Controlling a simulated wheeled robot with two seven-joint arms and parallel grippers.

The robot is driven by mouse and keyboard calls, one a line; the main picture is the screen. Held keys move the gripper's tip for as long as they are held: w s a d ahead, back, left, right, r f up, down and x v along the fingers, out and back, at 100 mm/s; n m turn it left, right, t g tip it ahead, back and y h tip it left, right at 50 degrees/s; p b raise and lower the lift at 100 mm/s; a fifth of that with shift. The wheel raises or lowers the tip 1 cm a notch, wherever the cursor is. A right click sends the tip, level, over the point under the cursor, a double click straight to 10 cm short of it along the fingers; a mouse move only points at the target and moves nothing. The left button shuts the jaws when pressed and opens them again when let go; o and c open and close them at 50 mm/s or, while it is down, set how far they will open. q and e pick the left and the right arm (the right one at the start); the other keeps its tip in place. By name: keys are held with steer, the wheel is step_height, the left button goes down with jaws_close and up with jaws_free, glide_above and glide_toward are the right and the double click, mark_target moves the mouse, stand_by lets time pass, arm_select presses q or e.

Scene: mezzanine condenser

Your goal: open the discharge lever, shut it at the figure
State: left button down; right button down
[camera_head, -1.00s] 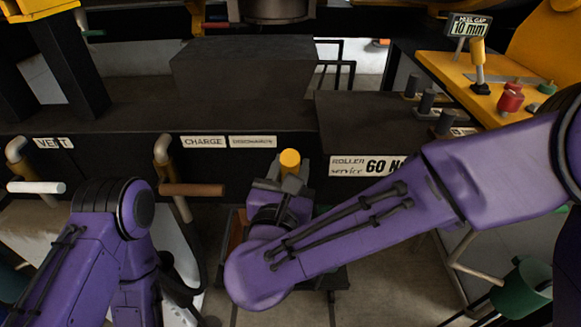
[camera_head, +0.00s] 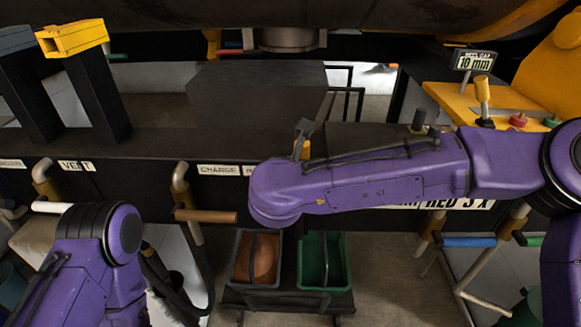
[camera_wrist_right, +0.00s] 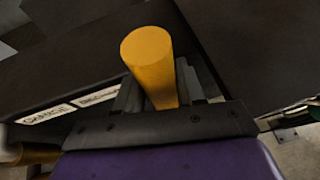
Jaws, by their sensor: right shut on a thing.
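My right gripper (camera_head: 303,138) is at the front beam, just right of the CHARGE label (camera_head: 218,170). It is shut on a yellow cylindrical handle (camera_head: 306,151). In the right wrist view the handle (camera_wrist_right: 147,60) stands between the dark fingers, its round end pointing up and away. The lever's lower part and pivot are hidden behind my right forearm. The label right of CHARGE is mostly covered, so I cannot read it. My left arm is at lower left; its gripper is not visible. A display (camera_head: 474,61) at upper right reads 10 mm.
A brown-handled lever (camera_head: 206,216) and a white-handled lever (camera_head: 52,207) stick out from the beam at left. A dark bin (camera_head: 244,275) holding something orange-brown and a green bin (camera_head: 334,265) stand below. Blue (camera_head: 469,241) and green handles are at right.

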steer(key=shift+w+r, duration=0.1)
steer(key=c, duration=0.9)
jaws_free()
steer(key=shift+o, duration=0.6)
steer(key=shift+w, duration=0.15)
steer(key=b+v, duration=0.4)
steer(key=v, duration=0.6)
steer(key=shift+s, duration=0.25)
